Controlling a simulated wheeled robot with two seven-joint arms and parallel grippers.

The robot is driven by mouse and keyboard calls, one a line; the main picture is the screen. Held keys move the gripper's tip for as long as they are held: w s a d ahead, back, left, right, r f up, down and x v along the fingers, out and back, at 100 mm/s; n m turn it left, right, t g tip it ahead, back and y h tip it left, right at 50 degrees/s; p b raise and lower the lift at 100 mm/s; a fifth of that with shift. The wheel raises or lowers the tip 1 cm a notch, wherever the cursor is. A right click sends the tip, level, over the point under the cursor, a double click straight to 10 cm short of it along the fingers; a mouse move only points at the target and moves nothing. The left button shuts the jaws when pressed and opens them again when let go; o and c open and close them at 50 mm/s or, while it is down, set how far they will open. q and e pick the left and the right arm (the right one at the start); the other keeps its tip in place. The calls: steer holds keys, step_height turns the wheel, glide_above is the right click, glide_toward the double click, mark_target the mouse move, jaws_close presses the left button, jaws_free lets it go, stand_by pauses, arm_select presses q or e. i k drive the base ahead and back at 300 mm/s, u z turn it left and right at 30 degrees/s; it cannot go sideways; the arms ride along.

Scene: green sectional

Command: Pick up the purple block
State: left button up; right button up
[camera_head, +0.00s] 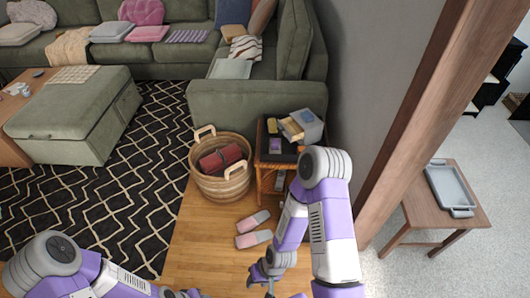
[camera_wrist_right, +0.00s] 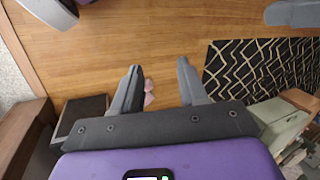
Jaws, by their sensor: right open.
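A small purple block (camera_head: 275,145) lies on the dark top of a low side table (camera_head: 263,157), near its front edge. My right gripper (camera_head: 268,274) is low in the head view, in front of the table and well apart from the block. In the right wrist view my right gripper (camera_wrist_right: 158,82) has its two fingers spread with nothing held between them. I cannot make out the block in that view. My left gripper (camera_head: 182,294) shows only partly at the bottom edge, and its fingers are too cut off to judge.
A yellow item (camera_head: 272,126) and a grey box (camera_head: 309,127) share the tabletop. A wicker basket (camera_head: 222,186) stands left of the table. Pink slippers (camera_head: 253,230) lie on the floor in front. A wall (camera_head: 375,70) and wooden post (camera_head: 425,110) rise at right.

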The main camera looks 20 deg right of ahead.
mark_target(275, 142)
steer(key=z, duration=0.35)
steer(key=i, duration=1.35)
